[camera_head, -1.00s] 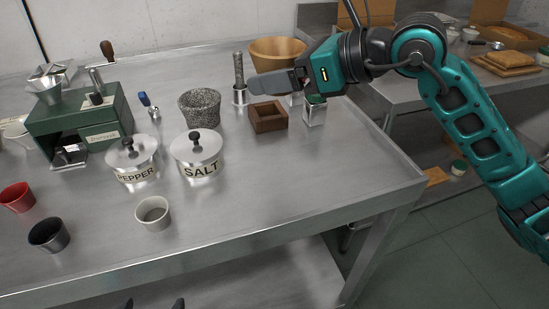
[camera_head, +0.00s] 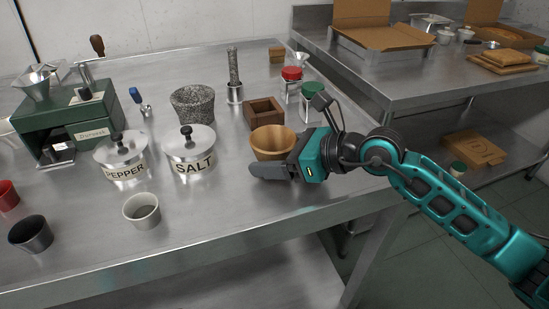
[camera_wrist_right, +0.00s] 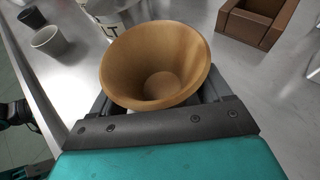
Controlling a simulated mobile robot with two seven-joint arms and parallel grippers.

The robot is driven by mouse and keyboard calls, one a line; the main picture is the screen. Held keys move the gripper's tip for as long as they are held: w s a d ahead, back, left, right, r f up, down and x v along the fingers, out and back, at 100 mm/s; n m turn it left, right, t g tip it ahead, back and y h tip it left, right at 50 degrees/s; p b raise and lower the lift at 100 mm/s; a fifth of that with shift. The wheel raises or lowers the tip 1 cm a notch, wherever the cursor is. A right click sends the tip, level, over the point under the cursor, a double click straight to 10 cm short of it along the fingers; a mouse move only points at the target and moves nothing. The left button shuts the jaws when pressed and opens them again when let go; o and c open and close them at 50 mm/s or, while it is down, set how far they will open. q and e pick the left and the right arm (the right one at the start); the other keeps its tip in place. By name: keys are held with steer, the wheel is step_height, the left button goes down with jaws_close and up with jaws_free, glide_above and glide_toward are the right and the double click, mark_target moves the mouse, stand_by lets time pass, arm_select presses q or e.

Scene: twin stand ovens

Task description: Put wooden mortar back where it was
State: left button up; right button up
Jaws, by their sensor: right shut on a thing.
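The wooden mortar (camera_head: 271,141) is a light-brown, empty, flared bowl near the right front part of the steel table. My right gripper (camera_head: 268,168) is shut on it from the near side, low on its wall. In the right wrist view the mortar (camera_wrist_right: 157,62) sits upright between the fingers, its open mouth toward the camera. I cannot tell whether its base touches the table.
A dark wooden square box (camera_head: 264,112) stands just behind the mortar. The salt pot (camera_head: 190,150) and pepper pot (camera_head: 121,157) stand to its left. A granite mortar (camera_head: 193,104) stands farther back. The table's front right is clear.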

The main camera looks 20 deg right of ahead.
steer(key=shift+f, duration=0.1)
steer(key=shift+f, duration=0.25)
steer(key=o, duration=1.6)
steer(key=shift+c, duration=0.2)
steer(key=shift+r, duration=0.1)
steer(key=shift+r, duration=0.25)
steer(key=v, duration=0.9)
steer(key=shift+s+d+f, duration=0.1)
steer(key=shift+s+d, duration=0.15)
steer(key=shift+v, duration=1.2)
